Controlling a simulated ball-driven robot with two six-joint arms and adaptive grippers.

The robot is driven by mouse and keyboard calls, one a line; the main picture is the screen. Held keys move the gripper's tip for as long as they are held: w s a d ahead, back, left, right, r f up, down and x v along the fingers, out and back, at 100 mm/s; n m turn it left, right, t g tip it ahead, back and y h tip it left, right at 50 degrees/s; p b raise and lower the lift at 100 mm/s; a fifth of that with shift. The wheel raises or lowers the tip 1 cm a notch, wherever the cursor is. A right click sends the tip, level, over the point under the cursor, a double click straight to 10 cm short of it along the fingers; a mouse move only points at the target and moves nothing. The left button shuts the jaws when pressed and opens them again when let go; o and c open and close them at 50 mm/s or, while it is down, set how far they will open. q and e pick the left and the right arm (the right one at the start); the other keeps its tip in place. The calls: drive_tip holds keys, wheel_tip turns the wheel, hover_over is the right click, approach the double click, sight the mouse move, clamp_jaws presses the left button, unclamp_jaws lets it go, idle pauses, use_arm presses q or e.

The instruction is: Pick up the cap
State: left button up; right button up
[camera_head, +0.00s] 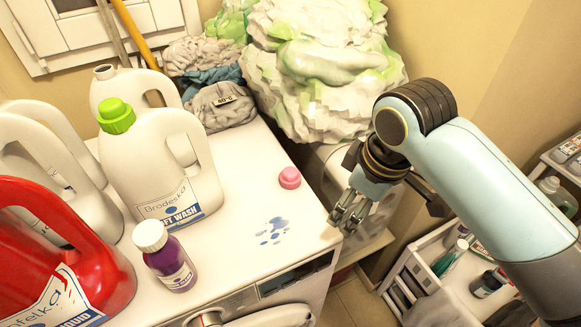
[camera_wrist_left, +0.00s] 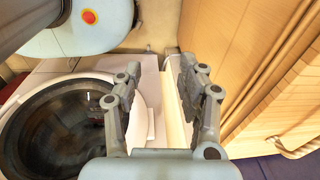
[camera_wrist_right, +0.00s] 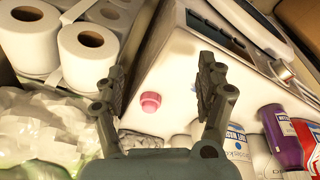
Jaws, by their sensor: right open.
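A small pink cap (camera_head: 289,178) lies on the white washing machine top (camera_head: 240,245), near its right edge and beyond a small blue spill. My right gripper (camera_head: 342,218) is at the washer's right edge, to the right of the cap and nearer the front. In the right wrist view, the cap (camera_wrist_right: 151,102) shows between the two open fingers (camera_wrist_right: 160,72), apart from them. The right gripper is empty. My left gripper is outside the head view. In the left wrist view its fingers (camera_wrist_left: 160,70) are spread with nothing between them, beside a round washer door (camera_wrist_left: 55,125).
A green-capped white jug (camera_head: 165,165), a purple bottle (camera_head: 170,262) with a white cap and a red jug (camera_head: 105,275) stand left of the pink cap. A large crumpled white-green heap (camera_head: 320,65) is behind. Toilet rolls (camera_wrist_right: 90,50) show in the right wrist view.

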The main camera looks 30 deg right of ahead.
drive_tip(key=w+a+r+n+g+y, duration=0.15)
drive_tip(key=w+n, duration=0.25)
drive_tip(key=w, duration=0.4)
drive_tip(key=w+r+n, duration=0.3)
drive_tip(key=w+n, duration=0.1)
drive_tip(key=w, duration=0.3)
hover_over(291, 171)
drive_tip(key=d, duration=0.1)
drive_tip(key=f, duration=0.5)
drive_tip(key=shift+s+d, duration=0.15)
drive_tip(key=shift+s, duration=0.1)
drive_tip(key=f, duration=0.2)
drive_tip(key=a+f, duration=0.1)
drive_tip(key=f, duration=0.2)
drive_tip(key=shift+w+a+f, duration=0.15)
drive_tip(key=shift+w+f, duration=0.2)
drive_tip(key=shift+p, duration=0.3)
drive_tip(key=c, duration=0.8)
